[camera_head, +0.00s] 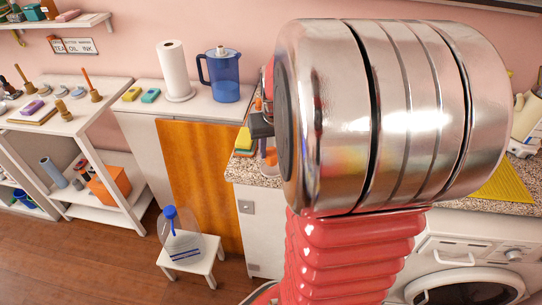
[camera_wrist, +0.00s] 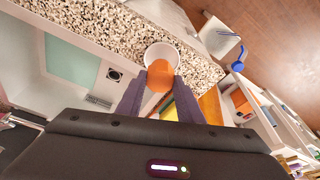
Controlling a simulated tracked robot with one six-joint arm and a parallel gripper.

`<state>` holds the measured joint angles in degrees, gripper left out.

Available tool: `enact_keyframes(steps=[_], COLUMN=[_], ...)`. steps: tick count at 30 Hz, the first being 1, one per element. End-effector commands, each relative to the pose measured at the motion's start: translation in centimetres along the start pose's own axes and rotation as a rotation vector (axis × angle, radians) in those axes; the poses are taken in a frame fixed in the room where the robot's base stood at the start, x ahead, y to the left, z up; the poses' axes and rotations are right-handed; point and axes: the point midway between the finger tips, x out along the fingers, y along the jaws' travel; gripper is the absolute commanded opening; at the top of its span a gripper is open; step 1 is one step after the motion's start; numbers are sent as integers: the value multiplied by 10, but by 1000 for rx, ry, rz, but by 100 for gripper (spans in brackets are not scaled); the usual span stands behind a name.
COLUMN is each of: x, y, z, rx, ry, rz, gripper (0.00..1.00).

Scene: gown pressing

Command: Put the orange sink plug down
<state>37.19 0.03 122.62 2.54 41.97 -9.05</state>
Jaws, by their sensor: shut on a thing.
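The orange sink plug (camera_wrist: 160,77) shows in the wrist view between the two dark purple fingers of my gripper (camera_wrist: 159,84). The fingers are shut on it. A round white dish (camera_wrist: 150,53) is behind the plug, on the speckled worktop (camera_wrist: 110,28). The plug overlaps the dish in the picture, and I cannot tell whether they touch.
A sink basin with a pale green patch (camera_wrist: 70,65) lies left in the wrist view. In the head view, colored sponges (camera_head: 244,141) sit at the worktop's left end. A blue jug (camera_head: 222,77) and paper roll (camera_head: 174,70) stand further left. A stool (camera_head: 190,262) is below.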

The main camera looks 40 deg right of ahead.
Motion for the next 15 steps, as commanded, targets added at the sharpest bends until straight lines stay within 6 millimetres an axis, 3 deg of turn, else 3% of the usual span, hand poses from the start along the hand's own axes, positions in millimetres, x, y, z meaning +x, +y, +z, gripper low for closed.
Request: enact_keyframes(steps=[6, 15], x=[24, 25], y=[0, 0], z=[7, 7], rx=[0, 0], ry=[-2, 0], rz=[0, 0], gripper=[6, 6])
